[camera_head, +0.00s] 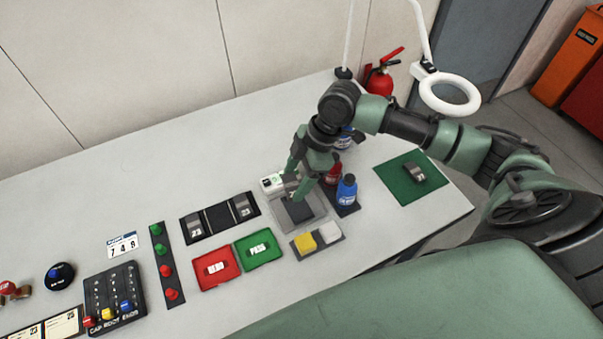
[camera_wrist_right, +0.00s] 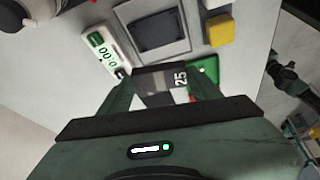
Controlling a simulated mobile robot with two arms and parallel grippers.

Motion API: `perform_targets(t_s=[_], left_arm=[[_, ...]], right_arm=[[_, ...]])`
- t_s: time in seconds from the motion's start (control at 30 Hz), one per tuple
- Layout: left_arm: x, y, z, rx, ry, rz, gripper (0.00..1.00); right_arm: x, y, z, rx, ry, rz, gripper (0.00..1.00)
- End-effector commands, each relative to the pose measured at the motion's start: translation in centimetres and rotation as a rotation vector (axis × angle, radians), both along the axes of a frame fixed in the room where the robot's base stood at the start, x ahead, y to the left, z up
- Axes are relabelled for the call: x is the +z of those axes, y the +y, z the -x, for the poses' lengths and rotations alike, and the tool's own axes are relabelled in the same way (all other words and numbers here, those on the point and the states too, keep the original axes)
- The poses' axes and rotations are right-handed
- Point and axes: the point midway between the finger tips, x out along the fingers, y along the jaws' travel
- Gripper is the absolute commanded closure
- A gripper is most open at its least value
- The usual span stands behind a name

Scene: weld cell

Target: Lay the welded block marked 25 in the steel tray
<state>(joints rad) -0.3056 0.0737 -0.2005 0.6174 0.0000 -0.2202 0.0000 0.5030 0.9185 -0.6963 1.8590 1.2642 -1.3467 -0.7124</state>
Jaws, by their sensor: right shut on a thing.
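My right gripper (camera_head: 299,183) is shut on the block marked 25, above the bench beside the small white meter. In the right wrist view the dark block with its white 25 (camera_wrist_right: 181,77) sits between the fingers of that gripper (camera_wrist_right: 162,88). In the head view the fingers mostly hide it. A grey metal tray with a dark inset (camera_head: 318,221) lies just below and in front of the gripper, and also shows in the wrist view (camera_wrist_right: 183,46). I cannot tell how high the block is above it. My left gripper is not in view.
Close by stand the white meter (camera_head: 271,186), a blue bottle (camera_head: 347,190), and a holder with yellow and white pads (camera_head: 305,242). Red (camera_head: 205,281) and green (camera_head: 248,258) trays lie in front. A black rack (camera_head: 218,219) holds two blocks. Another block (camera_head: 417,173) lies on a green mat.

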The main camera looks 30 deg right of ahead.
Motion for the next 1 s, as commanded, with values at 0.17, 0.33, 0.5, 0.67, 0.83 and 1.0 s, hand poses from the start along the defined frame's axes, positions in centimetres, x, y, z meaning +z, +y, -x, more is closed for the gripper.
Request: perform_targets(t_s=[0.17, 0.33, 0.5, 0.67, 0.83, 1.0], left_arm=[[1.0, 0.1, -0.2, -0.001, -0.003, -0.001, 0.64], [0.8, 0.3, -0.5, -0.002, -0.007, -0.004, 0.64], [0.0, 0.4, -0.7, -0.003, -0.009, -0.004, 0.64], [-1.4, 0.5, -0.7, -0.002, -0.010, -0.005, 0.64], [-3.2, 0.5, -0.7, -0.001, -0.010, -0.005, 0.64], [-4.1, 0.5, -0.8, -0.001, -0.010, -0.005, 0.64]], right_arm=[[-0.9, -0.9, 0.3, 0.135, 0.000, -0.001, 0.94], [-1.6, -1.2, 0.4, 0.176, -0.004, 0.001, 0.94], [-2.4, -1.2, 0.4, 0.177, -0.004, 0.001, 0.94], [-3.7, -1.2, 0.4, 0.177, -0.004, 0.002, 0.94], [-5.4, -1.2, 0.4, 0.177, -0.005, 0.002, 0.94], [-6.6, -1.2, 0.4, 0.175, -0.003, 0.001, 0.94]])
